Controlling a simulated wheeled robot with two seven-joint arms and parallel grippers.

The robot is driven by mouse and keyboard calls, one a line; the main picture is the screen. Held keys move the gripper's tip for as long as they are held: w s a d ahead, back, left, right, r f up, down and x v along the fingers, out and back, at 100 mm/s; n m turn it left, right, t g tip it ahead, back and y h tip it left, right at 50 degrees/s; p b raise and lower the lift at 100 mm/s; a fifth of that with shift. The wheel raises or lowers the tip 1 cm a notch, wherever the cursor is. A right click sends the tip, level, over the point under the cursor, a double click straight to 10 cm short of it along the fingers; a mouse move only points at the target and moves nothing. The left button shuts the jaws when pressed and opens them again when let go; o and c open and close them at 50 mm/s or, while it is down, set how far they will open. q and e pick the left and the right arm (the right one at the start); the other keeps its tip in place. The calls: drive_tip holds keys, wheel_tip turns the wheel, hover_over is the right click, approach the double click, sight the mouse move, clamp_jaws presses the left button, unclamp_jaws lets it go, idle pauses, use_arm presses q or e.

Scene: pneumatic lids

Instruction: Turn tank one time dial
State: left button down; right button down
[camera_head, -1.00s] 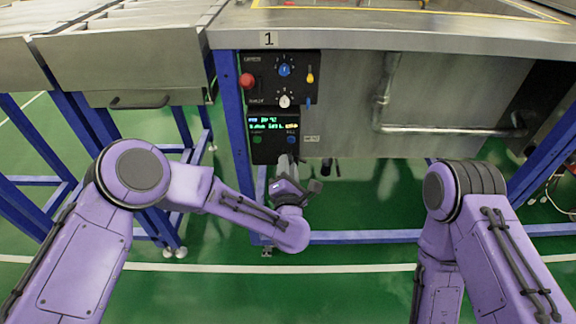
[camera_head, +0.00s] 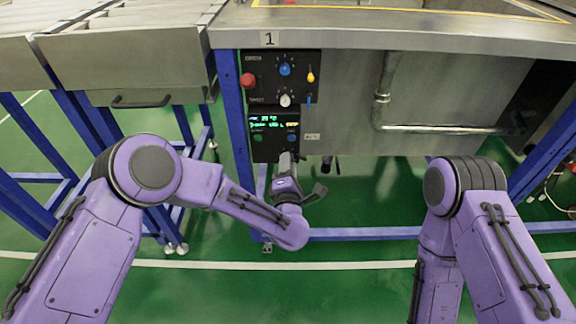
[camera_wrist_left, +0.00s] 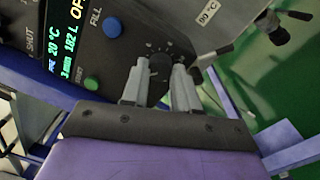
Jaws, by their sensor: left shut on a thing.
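Tank 1's control panel (camera_head: 284,77) hangs under the tank's front edge, marked "1". A lit display (camera_head: 272,121) sits in its lower box. My left gripper (camera_head: 287,160) is just below that display. In the left wrist view its two grey fingers (camera_wrist_left: 160,75) are closed on a dark round dial (camera_wrist_left: 160,63) with tick marks around it. The fingers hide the dial's sides, and its pointer cannot be made out. The wrist view also shows the display (camera_wrist_left: 65,55), tilted, with "20 °C" and a minutes line. My right gripper is out of view.
Above the dial are a blue button (camera_wrist_left: 112,27) and a green button (camera_wrist_left: 91,83). The upper panel has a red button (camera_head: 247,80), a blue knob (camera_head: 285,69), a white knob (camera_head: 285,100) and a yellow lever (camera_head: 310,77). A blue frame leg (camera_head: 234,120) stands left.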

use_arm(q)
drive_tip(key=c, duration=0.8)
unclamp_jaws()
drive_tip(key=shift+c, duration=0.2)
drive_tip(key=s+p, duration=0.1)
drive_tip(key=s, duration=0.9)
drive_tip(key=shift+s+f, duration=0.25)
drive_tip(key=shift+s, duration=0.05)
drive_tip(key=shift+d, duration=0.1)
